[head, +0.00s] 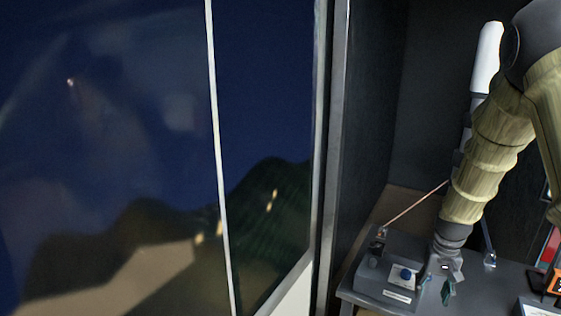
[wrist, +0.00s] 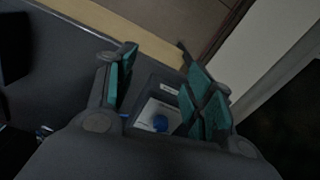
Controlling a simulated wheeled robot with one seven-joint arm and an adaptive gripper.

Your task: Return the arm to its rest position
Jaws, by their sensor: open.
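My arm (head: 492,135) hangs bent at the right of the head view and reaches down toward a dark desk. My gripper (head: 436,292) is at its lower end, beside a grey box with a blue knob (head: 384,276). In the wrist view my gripper (wrist: 160,85) shows two teal-padded fingers spread apart, with nothing held between them. The box's blue knob (wrist: 160,123) and its white plate show in the gap between the fingers. I cannot tell whether a finger touches the box.
The desk (head: 350,295) continues right, with an orange-and-black object (head: 553,283) at its right edge. A white cylinder (head: 487,58) stands behind my arm. A thin copper-coloured rod (head: 415,207) slants near the box. A large window (head: 110,150) with a metal frame fills the left.

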